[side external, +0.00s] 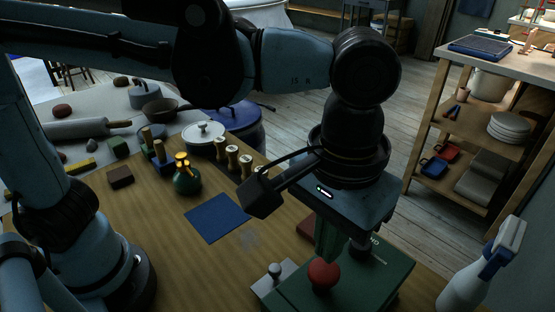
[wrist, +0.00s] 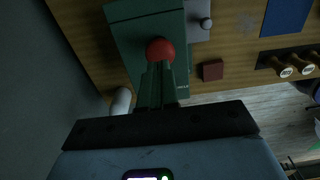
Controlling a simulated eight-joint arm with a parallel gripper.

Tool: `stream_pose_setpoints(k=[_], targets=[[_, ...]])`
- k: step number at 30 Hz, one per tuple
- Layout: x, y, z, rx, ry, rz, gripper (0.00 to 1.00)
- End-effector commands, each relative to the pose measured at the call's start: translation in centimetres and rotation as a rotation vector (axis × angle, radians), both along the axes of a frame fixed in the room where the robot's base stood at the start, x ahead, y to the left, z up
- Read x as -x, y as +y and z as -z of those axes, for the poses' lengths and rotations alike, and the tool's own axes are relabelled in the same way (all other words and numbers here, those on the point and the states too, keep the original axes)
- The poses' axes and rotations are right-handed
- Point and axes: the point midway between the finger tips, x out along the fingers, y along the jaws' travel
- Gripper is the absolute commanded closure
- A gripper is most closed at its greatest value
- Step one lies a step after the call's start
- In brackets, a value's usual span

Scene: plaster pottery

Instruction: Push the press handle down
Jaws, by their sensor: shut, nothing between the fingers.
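The press is a green box-like body (side external: 345,292) at the front of the table in the side external view. It also fills the upper middle of the wrist view (wrist: 125,30). A red ball knob (side external: 323,275), seemingly the end of the press handle, shows above the body; it also appears in the wrist view (wrist: 160,49). My gripper (side external: 324,257) points down with its green fingers shut and empty. In the wrist view the fingertips (wrist: 158,66) overlap the knob's near edge. I cannot tell whether they touch it. The handle's shaft is hidden.
A grey plate with a small knob (side external: 275,273) sits left of the press. A white spray bottle (side external: 482,268) stands right. A blue mat (side external: 217,218), green bottle (side external: 187,180) and wooden-handled stamps (side external: 232,158) are farther left. Shelves (side external: 470,140) stand beyond.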

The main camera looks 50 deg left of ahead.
Motion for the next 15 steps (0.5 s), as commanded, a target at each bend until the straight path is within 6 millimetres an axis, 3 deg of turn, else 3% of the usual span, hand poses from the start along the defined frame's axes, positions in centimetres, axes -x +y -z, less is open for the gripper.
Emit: stream_pose_setpoints(k=[15], targets=[[0.0, 0.0, -3.0, 0.000, 0.000, 0.000, 1.00]])
